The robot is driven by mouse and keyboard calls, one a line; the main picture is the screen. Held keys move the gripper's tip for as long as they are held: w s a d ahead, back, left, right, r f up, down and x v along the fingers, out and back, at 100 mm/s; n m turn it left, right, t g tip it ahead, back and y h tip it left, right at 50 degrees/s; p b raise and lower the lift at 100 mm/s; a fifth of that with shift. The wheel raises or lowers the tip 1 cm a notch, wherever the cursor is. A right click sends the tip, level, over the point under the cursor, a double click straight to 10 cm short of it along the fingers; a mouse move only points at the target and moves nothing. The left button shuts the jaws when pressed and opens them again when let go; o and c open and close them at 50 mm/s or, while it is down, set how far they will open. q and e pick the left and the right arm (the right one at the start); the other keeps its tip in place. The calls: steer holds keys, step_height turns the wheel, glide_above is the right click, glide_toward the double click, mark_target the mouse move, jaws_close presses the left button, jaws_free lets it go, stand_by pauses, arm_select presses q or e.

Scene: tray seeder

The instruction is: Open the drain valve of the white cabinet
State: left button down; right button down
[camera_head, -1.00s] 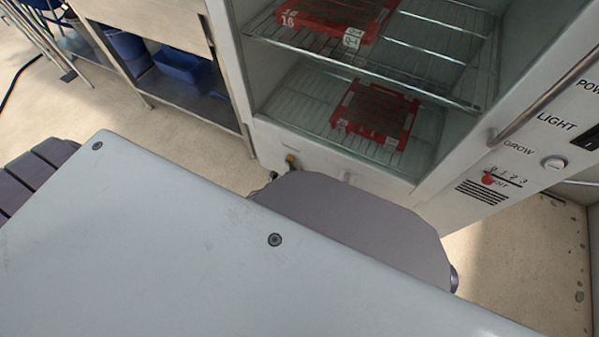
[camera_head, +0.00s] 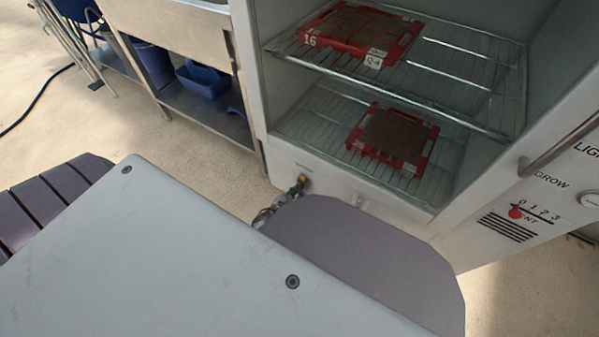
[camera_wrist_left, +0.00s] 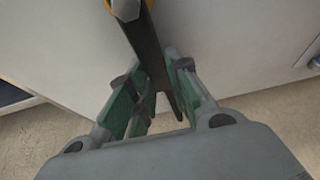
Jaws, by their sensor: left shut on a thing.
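The white cabinet (camera_head: 335,187) stands at the right with its door open. Its drain valve (camera_head: 298,187), a small yellow and dark fitting, sits low on the left of the front panel. My left gripper (camera_head: 268,213) is at the valve, partly hidden behind my own body. In the left wrist view, the yellow part of the valve (camera_wrist_left: 125,7) is at the top edge, and its dark flat lever (camera_wrist_left: 146,45) runs down between the green fingers of my left gripper (camera_wrist_left: 158,88). The fingers are shut on the lever. My right gripper is not in view.
Wire shelves inside the cabinet hold a red upper tray (camera_head: 335,50) and a red lower tray (camera_head: 355,142). A steel bench (camera_head: 190,35) with a blue bin (camera_head: 203,80) beneath stands left of the cabinet. Floor (camera_head: 150,135) is clear before the bench.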

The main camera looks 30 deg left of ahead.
arm_select(q)
steer(key=shift+a, duration=0.1)
stand_by(0.3)
steer(key=c, duration=1.3)
jaws_free()
steer(key=shift+s, duration=0.2)
steer(key=shift+v, duration=5.8)
steer(key=shift+w+r, duration=0.15)
steer(key=shift+r, duration=0.05)
